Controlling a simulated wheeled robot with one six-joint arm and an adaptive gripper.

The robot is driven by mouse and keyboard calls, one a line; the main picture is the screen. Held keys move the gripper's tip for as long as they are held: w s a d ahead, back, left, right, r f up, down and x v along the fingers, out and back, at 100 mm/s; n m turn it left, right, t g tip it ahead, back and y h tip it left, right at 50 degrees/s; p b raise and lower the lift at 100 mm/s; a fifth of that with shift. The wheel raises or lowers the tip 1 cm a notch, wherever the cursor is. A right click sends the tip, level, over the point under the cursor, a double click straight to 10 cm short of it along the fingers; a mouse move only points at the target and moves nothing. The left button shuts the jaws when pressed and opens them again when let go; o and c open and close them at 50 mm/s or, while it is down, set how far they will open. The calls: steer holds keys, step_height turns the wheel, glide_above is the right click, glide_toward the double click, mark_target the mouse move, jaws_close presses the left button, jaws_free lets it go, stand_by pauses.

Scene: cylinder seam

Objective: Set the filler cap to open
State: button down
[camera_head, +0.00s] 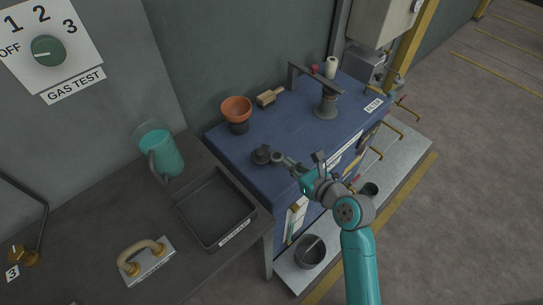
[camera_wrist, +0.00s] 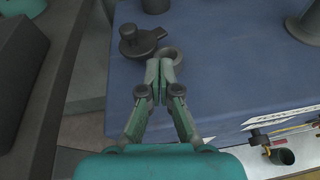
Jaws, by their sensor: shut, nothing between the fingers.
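A dark round cap with a short lever (camera_head: 261,155) sits on the blue bench top near its front left corner, probably the filler cap. In the wrist view the cap (camera_wrist: 137,42) shows a raised knob, with its lever pointing right and slightly up. A small grey ring or opening (camera_wrist: 171,54) lies right beside it. My gripper (camera_wrist: 160,68) is shut and empty, its fingertips just in front of the ring and to the lower right of the cap. In the head view my gripper (camera_head: 285,161) is right of the cap. I cannot tell whether the fingertips touch the ring.
The blue bench (camera_head: 321,138) carries an orange pot (camera_head: 236,106), a wooden block (camera_head: 267,98) and a post with a black arm (camera_head: 327,104). The bench middle is clear.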

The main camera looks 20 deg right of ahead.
steer(key=s+d+r+n+g+y, duration=0.4)
steer(key=s+d+r+n, duration=0.1)
steer(key=r+n, duration=0.1)
glide_toward(261, 164)
steer(key=w, duration=0.1)
steer(key=w+a, duration=0.1)
steer(key=w, duration=0.1)
steer(key=w+a, duration=0.1)
steer(key=shift+w+f, duration=0.2)
steer(key=shift+w, duration=0.2)
steer(key=shift+w+a+f, duration=0.15)
steer(key=shift+w+a, duration=0.35)
steer(key=shift+w, duration=0.05)
steer(key=shift+w+a, duration=0.2)
steer(key=shift+a, duration=0.55)
steer(key=shift+w+a, duration=0.25)
steer(key=shift+a, duration=0.45)
